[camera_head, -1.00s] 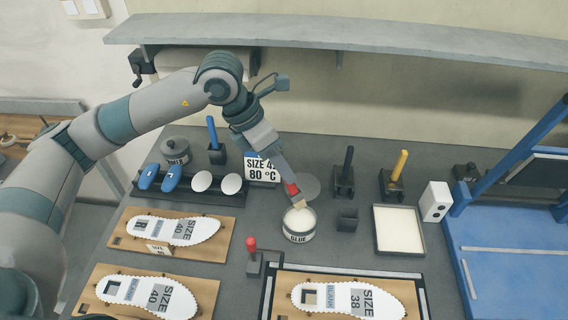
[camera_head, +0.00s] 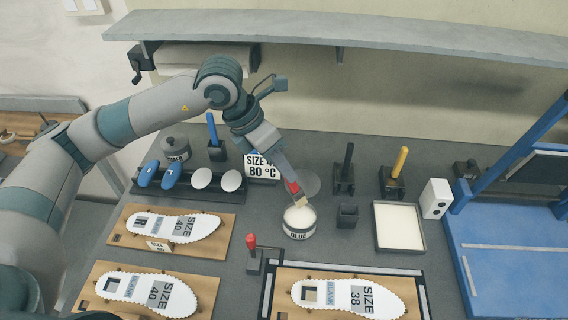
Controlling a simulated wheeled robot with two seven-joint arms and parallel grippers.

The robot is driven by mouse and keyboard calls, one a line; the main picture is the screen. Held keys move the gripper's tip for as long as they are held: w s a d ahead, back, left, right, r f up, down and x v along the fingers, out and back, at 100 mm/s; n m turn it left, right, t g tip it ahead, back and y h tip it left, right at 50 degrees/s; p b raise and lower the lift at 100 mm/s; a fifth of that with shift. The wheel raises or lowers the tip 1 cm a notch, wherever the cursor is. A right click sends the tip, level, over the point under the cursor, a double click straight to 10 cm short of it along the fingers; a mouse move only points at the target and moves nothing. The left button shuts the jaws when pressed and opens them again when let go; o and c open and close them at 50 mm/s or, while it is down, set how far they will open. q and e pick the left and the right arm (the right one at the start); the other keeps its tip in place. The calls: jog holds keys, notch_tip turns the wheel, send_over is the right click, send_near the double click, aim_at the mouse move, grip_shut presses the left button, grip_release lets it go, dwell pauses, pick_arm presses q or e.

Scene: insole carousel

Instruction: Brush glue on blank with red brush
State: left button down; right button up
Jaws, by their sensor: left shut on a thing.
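My left gripper (camera_head: 289,183) is shut on the red brush (camera_head: 294,189), which points down with its bristles at the mouth of the glue pot (camera_head: 299,222). Whether the bristles touch the glue is hard to tell. The pot is round, white inside and labelled GLUE. A white size 38 blank (camera_head: 348,298) lies on a wooden board inside a dark frame at the front, below the pot. A size 40 blank (camera_head: 146,293) lies on a board at the front left. My right gripper is not in view.
A size 40 insole (camera_head: 172,227) lies on a board at left. A red-knobbed lever (camera_head: 251,243) stands between pot and framed blank. Black and yellow-handled tools (camera_head: 399,165) stand in holders behind. A white tray (camera_head: 424,243) and blue press (camera_head: 520,255) are at right.

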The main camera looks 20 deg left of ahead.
pick_arm(q)
jog(key=shift+f+b, duration=0.6)
jog(key=shift+f, duration=1.65)
jog(key=shift+f+b, duration=0.5)
jog(key=shift+b, duration=0.05)
jog(key=shift+s+f+b, duration=0.1)
jog(key=shift+f+b, duration=0.05)
jog(key=shift+b, duration=0.3)
dwell(2.2)
